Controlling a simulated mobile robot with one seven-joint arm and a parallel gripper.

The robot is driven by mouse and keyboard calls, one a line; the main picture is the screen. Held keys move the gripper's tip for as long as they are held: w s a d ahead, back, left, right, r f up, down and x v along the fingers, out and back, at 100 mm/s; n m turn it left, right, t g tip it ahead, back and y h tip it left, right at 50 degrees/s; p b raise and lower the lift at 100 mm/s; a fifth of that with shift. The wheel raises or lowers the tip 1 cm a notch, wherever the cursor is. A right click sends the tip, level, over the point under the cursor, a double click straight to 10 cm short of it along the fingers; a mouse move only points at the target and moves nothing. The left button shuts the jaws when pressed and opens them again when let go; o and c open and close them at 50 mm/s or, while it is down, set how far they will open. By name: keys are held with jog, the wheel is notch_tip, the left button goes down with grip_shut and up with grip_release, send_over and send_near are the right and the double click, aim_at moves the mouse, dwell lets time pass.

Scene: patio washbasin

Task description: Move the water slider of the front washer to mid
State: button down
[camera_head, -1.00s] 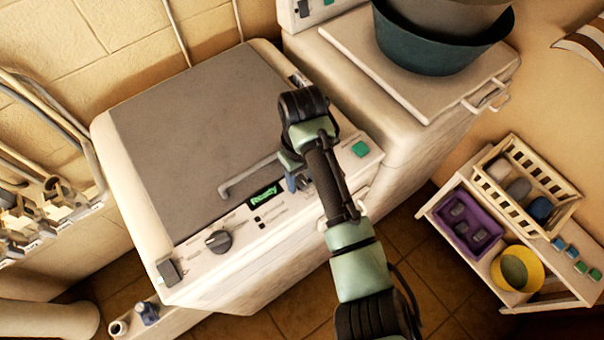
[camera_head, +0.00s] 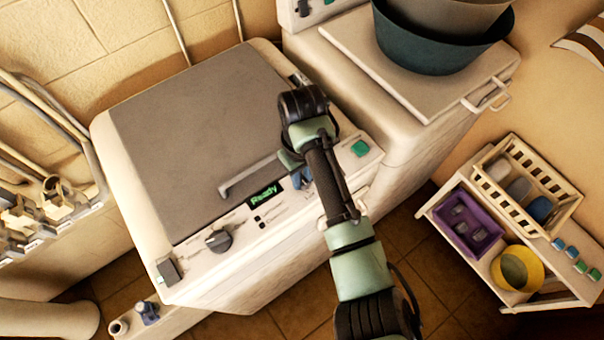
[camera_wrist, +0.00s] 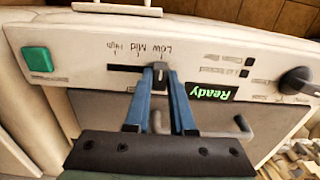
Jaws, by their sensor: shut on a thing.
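The front washer (camera_head: 200,130) is a cream machine with a grey lid and a green "Ready" display. Its water slider shows in the wrist view as a small dark knob (camera_wrist: 160,74) in a dark horizontal slot marked Low, Mid and High. The knob sits at the Low end, with the empty slot running left below Mid and High. My gripper (camera_wrist: 160,80) has its two blue fingers on either side of the knob and is shut on it. In the head view my gripper (camera_head: 303,179) is at the panel, and my arm hides the slider.
A green button (camera_wrist: 37,60) and a dark round dial (camera_wrist: 297,81) flank the slider on the panel. The lid handle (camera_head: 250,174) is close to my gripper. A second washer (camera_head: 350,85) carrying stacked tubs stands behind, and a cart (camera_head: 440,206) is at the right.

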dwell(0.8)
jog(key=shift+w+d+b, duration=0.45)
jog(key=shift+w+d, duration=0.5)
jog(key=shift+d, duration=0.3)
jog(key=c, duration=0.8)
grip_release()
jog(key=shift+o, duration=0.2)
notch_tip(320, 180, up, 13)
jog(key=p, duration=0.1)
jog(key=shift+p, duration=0.3)
